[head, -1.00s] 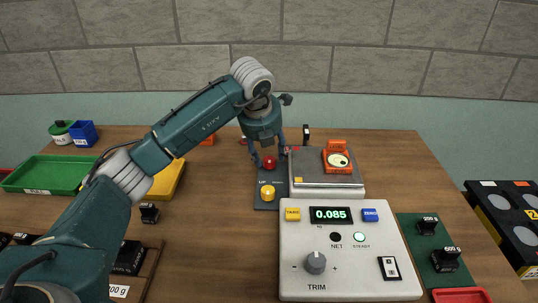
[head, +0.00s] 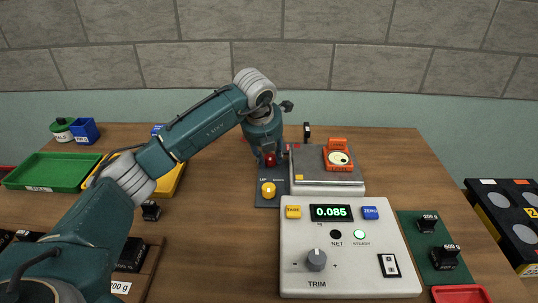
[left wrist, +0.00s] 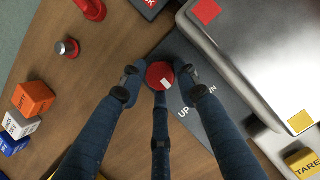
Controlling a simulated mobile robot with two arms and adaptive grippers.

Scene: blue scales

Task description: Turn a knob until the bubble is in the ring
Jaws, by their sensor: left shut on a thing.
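The red knob (head: 270,160) stands on a dark plate (head: 270,202) left of the scale. The yellow knob (head: 268,190) is on the same plate, nearer to me. My left gripper (left wrist: 160,78) is shut on the red knob, its fingers around the knob's sides in the left wrist view. In the head view the left gripper (head: 268,156) comes down on it from behind. The orange bubble level (head: 336,148) sits on the scale's pan, with a pale round dial; the bubble's place in the ring is too small to tell. My right gripper is not in view.
The scale's pan (head: 310,176) is close to the right of my gripper. The console (head: 300,270) in front reads 0.085 and has a grey TRIM knob (head: 316,260). A green tray (head: 48,170) lies at the left. Black weights stand on a green mat (head: 408,228) at the right.

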